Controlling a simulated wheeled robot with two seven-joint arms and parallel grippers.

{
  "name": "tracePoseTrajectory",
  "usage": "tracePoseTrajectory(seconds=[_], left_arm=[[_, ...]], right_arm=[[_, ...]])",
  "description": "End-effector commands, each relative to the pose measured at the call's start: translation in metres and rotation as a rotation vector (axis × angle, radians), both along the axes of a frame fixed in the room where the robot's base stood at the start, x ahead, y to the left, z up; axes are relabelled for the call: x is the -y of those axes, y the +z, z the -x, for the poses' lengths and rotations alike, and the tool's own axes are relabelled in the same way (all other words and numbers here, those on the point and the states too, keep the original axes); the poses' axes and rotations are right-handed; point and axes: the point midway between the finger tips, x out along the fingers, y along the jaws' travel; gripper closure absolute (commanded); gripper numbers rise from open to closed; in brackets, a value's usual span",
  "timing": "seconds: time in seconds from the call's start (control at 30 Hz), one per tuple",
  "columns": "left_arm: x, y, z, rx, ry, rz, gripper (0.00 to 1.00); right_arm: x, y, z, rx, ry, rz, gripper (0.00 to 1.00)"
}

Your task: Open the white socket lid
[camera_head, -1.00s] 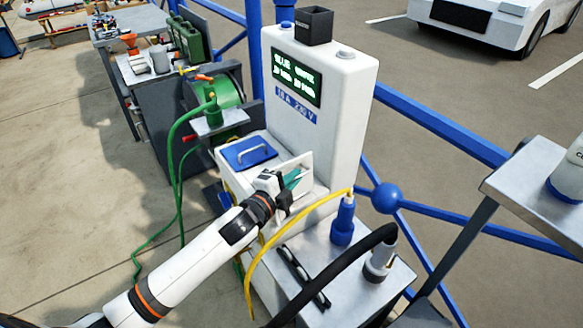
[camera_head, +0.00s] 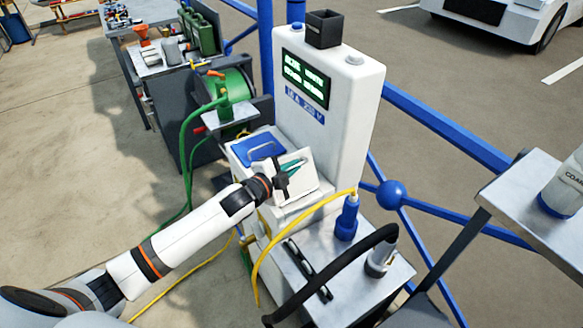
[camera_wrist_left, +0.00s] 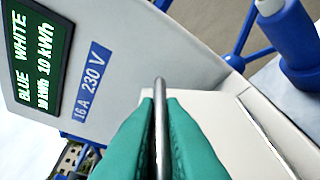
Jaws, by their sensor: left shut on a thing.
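The white socket lid (camera_head: 301,184) is on the front of the white charging post (camera_head: 345,115) and stands tilted up. My left gripper (camera_head: 290,168) is at its upper part, with teal fingertips closed. In the left wrist view the teal fingers (camera_wrist_left: 160,140) pinch a thin grey metal bar handle (camera_wrist_left: 160,95), with the white panel (camera_wrist_left: 225,135) just behind. The socket under the lid is hidden. The blue socket lid (camera_head: 258,152) with its bar handle lies to the left. My right gripper is not in view.
A blue plug (camera_head: 346,220) with a yellow cable and a grey plug (camera_head: 380,257) on a thick black cable stand on the metal shelf in front. A green cable reel (camera_head: 232,95) is behind left. Blue railing runs at the right.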

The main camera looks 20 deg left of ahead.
Motion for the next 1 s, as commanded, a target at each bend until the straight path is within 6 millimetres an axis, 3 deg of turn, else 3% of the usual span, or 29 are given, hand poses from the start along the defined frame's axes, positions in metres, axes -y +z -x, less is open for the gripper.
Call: tracePoseTrajectory(seconds=[0.17,0.2,0.3,0.67,1.0], left_arm=[[-0.001,-0.001,0.0,-0.001,0.001,-0.004,1.0],[-0.001,-0.001,0.0,0.0,0.001,-0.003,0.86],[-0.001,0.0,0.0,0.0,0.001,-0.003,0.7],[-0.003,0.001,0.008,0.0,0.001,-0.001,0.69],[-0.025,0.013,0.071,-0.002,-0.001,-0.005,0.69]], right_arm=[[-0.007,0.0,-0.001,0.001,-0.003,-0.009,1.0],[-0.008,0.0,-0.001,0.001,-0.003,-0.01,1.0],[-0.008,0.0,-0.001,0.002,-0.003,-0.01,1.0],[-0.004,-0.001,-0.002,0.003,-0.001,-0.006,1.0],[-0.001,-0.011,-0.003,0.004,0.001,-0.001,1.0]])
